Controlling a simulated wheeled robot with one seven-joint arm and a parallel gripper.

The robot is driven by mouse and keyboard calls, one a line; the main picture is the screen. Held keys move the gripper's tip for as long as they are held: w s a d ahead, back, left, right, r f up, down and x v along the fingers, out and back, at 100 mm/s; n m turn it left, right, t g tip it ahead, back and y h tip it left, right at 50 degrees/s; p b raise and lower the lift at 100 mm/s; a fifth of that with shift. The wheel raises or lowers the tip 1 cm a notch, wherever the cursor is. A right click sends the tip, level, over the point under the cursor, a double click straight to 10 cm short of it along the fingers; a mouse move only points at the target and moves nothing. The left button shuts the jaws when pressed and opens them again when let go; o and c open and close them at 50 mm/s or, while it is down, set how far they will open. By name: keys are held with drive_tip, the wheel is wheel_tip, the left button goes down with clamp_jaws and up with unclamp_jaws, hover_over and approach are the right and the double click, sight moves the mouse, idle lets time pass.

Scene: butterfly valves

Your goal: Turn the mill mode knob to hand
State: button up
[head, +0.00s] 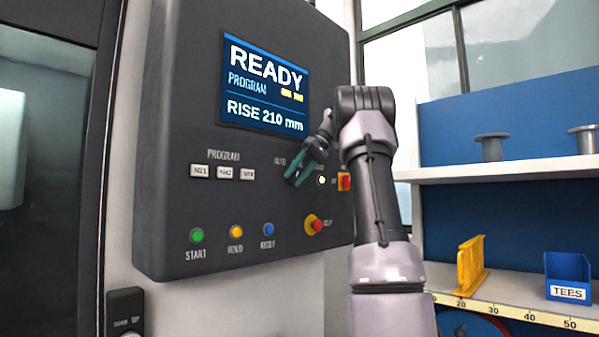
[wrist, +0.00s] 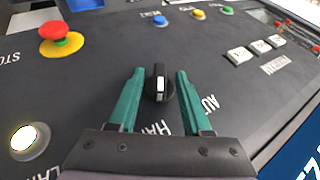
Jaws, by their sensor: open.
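The black mode knob (wrist: 158,83) sits on the dark control panel (wrist: 95,85) in the wrist view. It has a raised ridge with a white mark on the side facing the bottom of the picture. Partly hidden letters, "HAN" and "AUT", lie below and to the lower right of it. My gripper (wrist: 160,73) is open, with one green finger on each side of the knob. Gaps show between knob and fingers. In the head view my gripper (head: 292,184) is at the panel and hides the knob; the "AUTO" label shows just left of it.
A lit white button (wrist: 27,140) and a red-and-yellow stop button (wrist: 62,38) are left in the wrist view. White program buttons (head: 224,173) and green, yellow and blue buttons stand nearby. The screen (head: 264,84) reads READY. A shelf (head: 500,168) is at right.

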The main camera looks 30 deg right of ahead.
drive_tip(key=v, duration=1)
drive_tip(key=shift+d+r, duration=0.25)
drive_tip(key=shift+r, duration=0.05)
drive_tip(key=shift+s, duration=0.15)
